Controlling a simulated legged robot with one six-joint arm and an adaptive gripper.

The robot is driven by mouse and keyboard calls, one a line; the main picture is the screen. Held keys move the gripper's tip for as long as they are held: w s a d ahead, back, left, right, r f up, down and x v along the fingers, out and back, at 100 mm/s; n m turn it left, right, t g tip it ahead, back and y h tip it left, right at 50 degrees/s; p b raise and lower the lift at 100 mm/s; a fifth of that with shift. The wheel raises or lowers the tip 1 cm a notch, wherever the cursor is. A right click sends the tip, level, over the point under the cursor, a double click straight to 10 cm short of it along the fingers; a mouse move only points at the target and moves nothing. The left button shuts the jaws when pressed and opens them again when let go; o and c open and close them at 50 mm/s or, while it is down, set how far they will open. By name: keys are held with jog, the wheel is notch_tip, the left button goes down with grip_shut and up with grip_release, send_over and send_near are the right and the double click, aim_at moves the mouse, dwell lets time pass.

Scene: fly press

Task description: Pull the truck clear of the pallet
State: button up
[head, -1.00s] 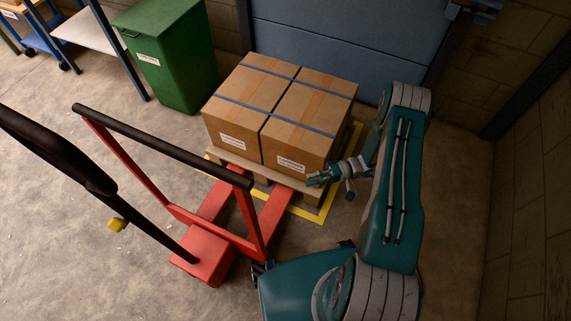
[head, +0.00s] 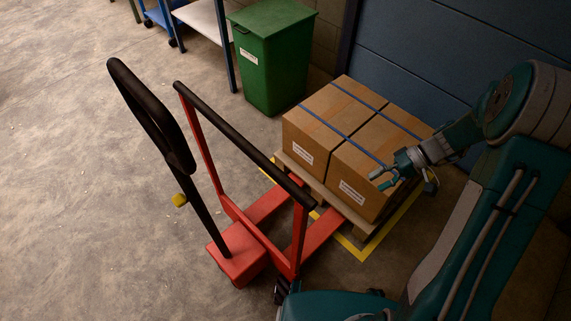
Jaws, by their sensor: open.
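The red pallet truck (head: 238,259) stands left of the pallet, with its black tiller handle (head: 150,113) upright and a black-topped red frame (head: 243,142) across it. Its red forks (head: 268,206) reach to the wooden pallet (head: 346,212); their far ends are hidden under it. Two strapped cardboard boxes (head: 350,140) sit on the pallet. My gripper (head: 381,179) is open and empty, in front of the right box as seen in the head view, well away from the truck's handle. I cannot tell whether it touches the box.
Yellow floor lines (head: 352,250) edge the pallet. A green bin (head: 270,60) stands behind, beside a shelf table (head: 205,20) with blue legs. A blue wall panel (head: 420,55) is behind the boxes. The concrete floor (head: 80,200) at left is clear.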

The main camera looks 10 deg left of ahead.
jog(key=s+a+r+t+h, duration=0.1)
jog(key=s+r+t+h, duration=0.4)
jog(key=r, duration=0.5)
jog(key=s+a+r+t+h, duration=0.2)
jog(key=s+r+h, duration=0.3)
jog(key=r, duration=0.5)
jog(key=w+a+n, duration=0.1)
jog(key=a+n, duration=0.1)
jog(key=a, duration=0.5)
jog(key=w+a+f+n+h, duration=0.1)
jog(key=a+n, duration=0.2)
jog(key=a, duration=0.4)
jog(key=w+a+f+n, duration=0.1)
jog(key=w+a+n, duration=0.1)
jog(key=a, duration=0.5)
jog(key=shift+f+n+g, duration=0.2)
jog(key=shift+n+g, duration=0.1)
jog(key=shift+n, duration=0.2)
notch_tip(320, 180, down, 11)
jog(key=w+d, duration=0.1)
jog(key=shift+w+d+r, duration=0.15)
jog(key=shift+w+r, duration=0.05)
jog(key=shift+w, duration=0.1)
